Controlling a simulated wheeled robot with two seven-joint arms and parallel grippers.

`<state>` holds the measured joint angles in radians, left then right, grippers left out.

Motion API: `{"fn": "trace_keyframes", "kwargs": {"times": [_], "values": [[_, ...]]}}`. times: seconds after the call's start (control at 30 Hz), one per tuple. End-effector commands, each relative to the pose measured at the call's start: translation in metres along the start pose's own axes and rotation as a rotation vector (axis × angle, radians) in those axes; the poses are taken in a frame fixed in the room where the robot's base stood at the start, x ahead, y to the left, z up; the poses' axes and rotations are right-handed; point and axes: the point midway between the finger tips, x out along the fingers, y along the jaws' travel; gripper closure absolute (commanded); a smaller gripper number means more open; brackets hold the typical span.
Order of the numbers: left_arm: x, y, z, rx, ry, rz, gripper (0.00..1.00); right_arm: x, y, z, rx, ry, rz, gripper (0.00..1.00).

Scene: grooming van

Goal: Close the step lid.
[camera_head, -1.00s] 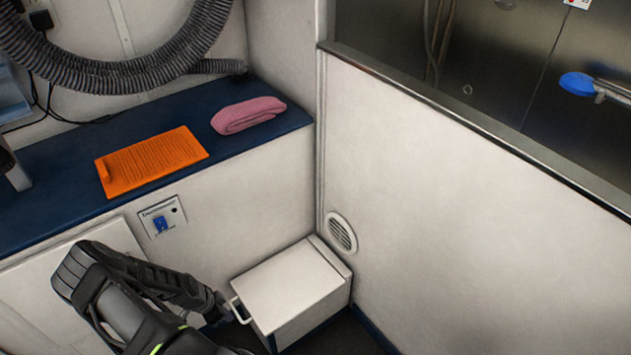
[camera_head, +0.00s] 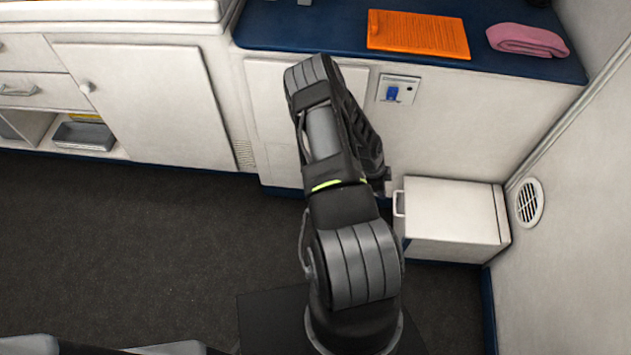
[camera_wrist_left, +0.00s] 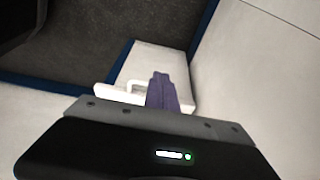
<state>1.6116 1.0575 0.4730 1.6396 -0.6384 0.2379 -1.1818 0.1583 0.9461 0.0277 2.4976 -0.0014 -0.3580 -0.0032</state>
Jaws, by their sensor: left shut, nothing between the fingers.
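The white step (camera_head: 445,249) is a low box at the foot of the cabinet, beside the right wall. Its white lid (camera_head: 452,208) lies flat on top, with a loop handle (camera_head: 398,203) on its left edge. My left gripper (camera_head: 387,184) is by the lid's back left corner, near the handle; its fingers are small and partly hidden in the head view. In the left wrist view, the shut, empty fingers (camera_wrist_left: 163,92) overlap the white step beside the handle (camera_wrist_left: 135,88). I cannot tell whether they touch it. My right gripper is not in view.
A blue bench top (camera_head: 340,30) above holds an orange slicker mat (camera_head: 418,34) and a folded pink towel (camera_head: 528,41). A round vent (camera_head: 529,202) is in the right wall. The dark floor (camera_head: 130,240) on the left is clear.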

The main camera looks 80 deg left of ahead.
Motion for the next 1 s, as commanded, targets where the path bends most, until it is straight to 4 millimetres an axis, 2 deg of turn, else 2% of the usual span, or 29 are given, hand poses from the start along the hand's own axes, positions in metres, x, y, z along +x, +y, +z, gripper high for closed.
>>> {"fn": "trace_keyframes", "kwargs": {"times": [0.6,0.8,1.0], "values": [[-0.053,0.002,0.139,-0.007,0.000,-0.001,1.00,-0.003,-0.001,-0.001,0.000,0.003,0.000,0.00],[-0.065,0.001,0.167,-0.002,0.001,0.000,1.00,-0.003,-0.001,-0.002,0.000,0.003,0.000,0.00],[-0.069,0.001,0.175,0.000,0.001,0.000,1.00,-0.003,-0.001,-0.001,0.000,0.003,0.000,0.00]]}}
